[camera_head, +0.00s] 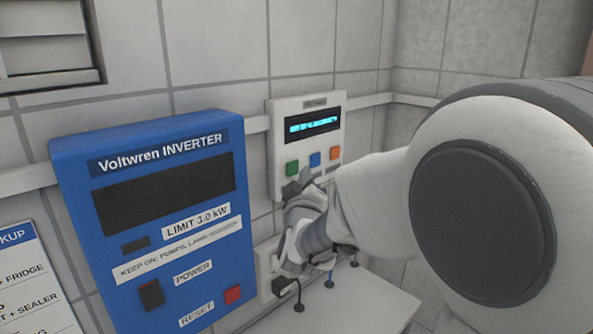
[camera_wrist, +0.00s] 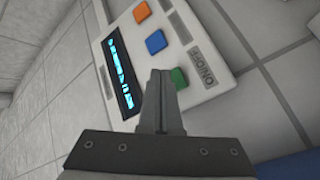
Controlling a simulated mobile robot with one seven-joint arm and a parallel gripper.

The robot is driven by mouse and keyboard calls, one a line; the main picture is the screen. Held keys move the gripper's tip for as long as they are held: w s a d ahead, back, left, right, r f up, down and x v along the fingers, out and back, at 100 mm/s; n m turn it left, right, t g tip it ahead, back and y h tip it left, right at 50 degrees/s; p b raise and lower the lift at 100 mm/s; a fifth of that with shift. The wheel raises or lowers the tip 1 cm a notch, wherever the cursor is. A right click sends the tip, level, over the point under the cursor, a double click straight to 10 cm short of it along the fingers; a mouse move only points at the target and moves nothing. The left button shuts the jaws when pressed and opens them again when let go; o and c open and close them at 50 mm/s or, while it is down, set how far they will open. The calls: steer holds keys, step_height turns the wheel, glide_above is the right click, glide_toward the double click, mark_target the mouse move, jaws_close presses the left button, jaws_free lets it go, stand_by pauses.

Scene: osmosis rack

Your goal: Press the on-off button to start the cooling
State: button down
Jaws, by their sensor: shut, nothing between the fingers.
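A white control panel (camera_head: 279,128) hangs on the tiled wall with a lit cyan display (camera_head: 312,126). Below the display sit a green button (camera_head: 292,168), a blue button (camera_head: 315,159) and an orange button (camera_head: 335,153). In the wrist view the panel is turned, and an ON/OFF label (camera_wrist: 203,65) stands beside the green button (camera_wrist: 179,78). My gripper (camera_head: 302,180) is just below the green and blue buttons in the head view. In the wrist view its closed fingertips (camera_wrist: 161,74) are right beside the green button. I cannot tell whether they touch the panel.
A blue Voltwren inverter (camera_head: 70,190) with a black POWER switch (camera_head: 151,295) and a red RESET button (camera_head: 232,294) hangs to the left. Below my gripper are a white ledge (camera_head: 375,300) and plugs with cables (camera_head: 283,285). A paper notice (camera_head: 30,290) is at lower left.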

steer(key=shift+s+d+b, duration=0.45)
steer(key=shift+s+d, duration=1.05)
steer(key=shift+d, duration=0.05)
steer(key=s+d+b, duration=0.2)
steer(key=s+d, duration=0.6)
steer(key=shift+s+d, duration=0.25)
steer(key=s+d+f+m+g, duration=0.1)
steer(key=s+f+m+g, duration=0.4)
steer(key=s, duration=0.5)
steer(key=s+d+f+m+g, duration=0.1)
steer(key=s+f+m+g, duration=0.3)
steer(key=s, duration=0.7)
step_height(320, 180, down, 2)
steer(key=g, duration=0.4)
steer(key=shift+s+d+f+m, duration=0.15)
steer(key=shift+s+d+m, duration=0.05)
steer(key=shift+m, duration=0.2)
